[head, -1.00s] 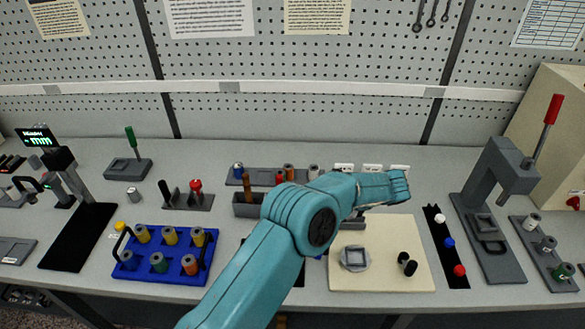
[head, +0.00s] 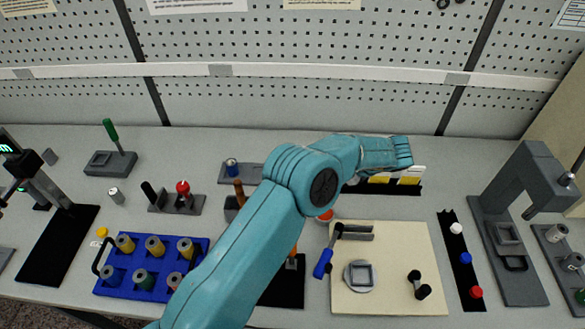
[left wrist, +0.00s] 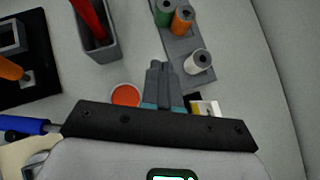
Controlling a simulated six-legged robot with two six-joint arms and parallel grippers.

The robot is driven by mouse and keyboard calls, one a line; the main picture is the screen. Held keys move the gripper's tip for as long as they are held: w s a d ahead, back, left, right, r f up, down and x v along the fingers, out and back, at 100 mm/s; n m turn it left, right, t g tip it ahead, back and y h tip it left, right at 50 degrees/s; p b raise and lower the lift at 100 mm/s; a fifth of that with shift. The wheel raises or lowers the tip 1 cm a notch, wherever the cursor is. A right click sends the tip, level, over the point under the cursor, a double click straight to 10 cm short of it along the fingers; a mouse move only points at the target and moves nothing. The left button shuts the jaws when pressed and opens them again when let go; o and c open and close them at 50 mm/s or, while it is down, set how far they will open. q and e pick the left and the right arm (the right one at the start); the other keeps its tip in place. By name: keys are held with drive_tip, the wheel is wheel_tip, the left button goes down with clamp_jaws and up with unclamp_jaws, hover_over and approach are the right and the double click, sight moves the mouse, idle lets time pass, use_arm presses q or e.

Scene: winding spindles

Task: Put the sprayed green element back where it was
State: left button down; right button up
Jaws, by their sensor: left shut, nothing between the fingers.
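A green element (left wrist: 164,12) stands in the grey rack (left wrist: 178,48) in the left wrist view, beside an orange one (left wrist: 182,20) and a white one (left wrist: 198,63). I cannot tell which green element was sprayed. My left gripper (left wrist: 158,66) is shut and empty, beside the grey rack in the wrist view. My right gripper is not in view.
A red-orange dish (left wrist: 126,95) and a grey bin (left wrist: 98,45) with a red-handled tool lie near my left gripper. A cream board (head: 395,235) holds a blue-handled tool (head: 323,262). A grey press (head: 520,190) stands at right. My left arm hides the middle bench.

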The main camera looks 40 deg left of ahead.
use_arm(q)
drive_tip(key=b+x, duration=0.1)
drive_tip(key=x, duration=0.2)
drive_tip(key=b+x, duration=0.1)
drive_tip(key=x, duration=0.2)
drive_tip(key=b+x, duration=0.1)
drive_tip(key=x, duration=0.2)
drive_tip(key=shift+s+d, duration=0.15)
drive_tip(key=shift+s, duration=0.1)
drive_tip(key=a, duration=0.2)
drive_tip(key=s+a+p, duration=0.1)
drive_tip(key=a, duration=0.1)
drive_tip(key=shift+w+a+f, duration=0.15)
drive_tip(key=shift+w+a, duration=0.05)
drive_tip(key=shift+a, duration=0.2)
drive_tip(key=shift+s+a, duration=0.15)
